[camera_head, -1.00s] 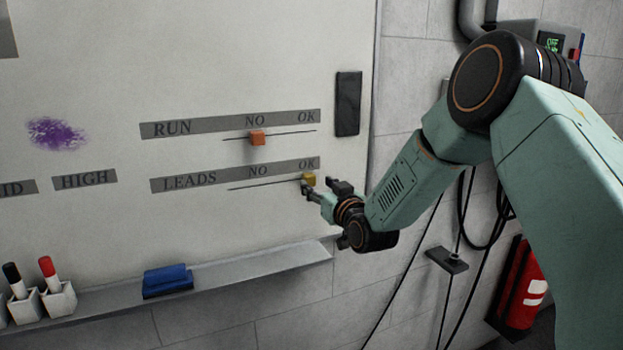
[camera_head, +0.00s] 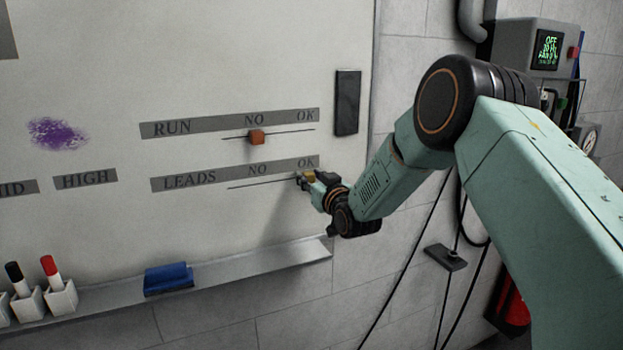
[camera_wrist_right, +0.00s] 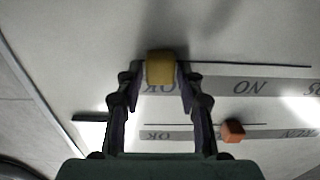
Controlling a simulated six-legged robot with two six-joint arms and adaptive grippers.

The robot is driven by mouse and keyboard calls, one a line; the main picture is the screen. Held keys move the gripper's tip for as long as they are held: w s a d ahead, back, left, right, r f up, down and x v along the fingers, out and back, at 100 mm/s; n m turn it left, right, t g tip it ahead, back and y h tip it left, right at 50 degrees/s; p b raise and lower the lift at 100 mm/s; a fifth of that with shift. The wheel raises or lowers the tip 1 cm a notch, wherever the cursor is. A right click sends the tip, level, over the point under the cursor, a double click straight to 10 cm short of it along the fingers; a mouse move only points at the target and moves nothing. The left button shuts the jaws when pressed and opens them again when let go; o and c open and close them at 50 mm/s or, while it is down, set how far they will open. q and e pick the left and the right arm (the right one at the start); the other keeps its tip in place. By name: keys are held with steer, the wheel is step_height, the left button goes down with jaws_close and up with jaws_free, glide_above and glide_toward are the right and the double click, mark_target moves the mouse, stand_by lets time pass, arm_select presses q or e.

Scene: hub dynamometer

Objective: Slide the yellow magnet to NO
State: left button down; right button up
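The yellow magnet (camera_head: 309,175) is on the LEADS track (camera_head: 260,184) of the whiteboard, at its right end under OK. My right gripper (camera_head: 313,180) is at the board with its fingers on both sides of the magnet, partly hiding it. In the right wrist view the yellow magnet (camera_wrist_right: 160,67) sits between the fingertips of the right gripper (camera_wrist_right: 161,78), with what looks like a narrow gap on each side. The fingers look open around it. The NO label (camera_head: 258,170) is to the left of the magnet along the same strip. My left gripper is out of view.
An orange magnet (camera_head: 257,137) sits on the RUN track above, near NO. A black bar (camera_head: 347,102) is on the board's right side. Below are a tray ledge (camera_head: 230,268), a blue eraser (camera_head: 168,279) and marker holders (camera_head: 60,297). The LEADS track left of the magnet is clear.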

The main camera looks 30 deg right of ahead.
mark_target(257, 181)
jaws_close()
steer(key=shift+w+a, duration=0.1)
stand_by(0.3)
steer(key=a+b, duration=0.1)
steer(key=a, duration=0.7)
steer(key=a+b, duration=0.1)
steer(key=a, duration=0.3)
steer(key=shift+w+a+b, duration=0.3)
steer(key=shift+w, duration=0.05)
steer(key=shift+o, duration=1.9)
jaws_free()
steer(key=shift+a, duration=0.2)
steer(key=shift+d, duration=0.2)
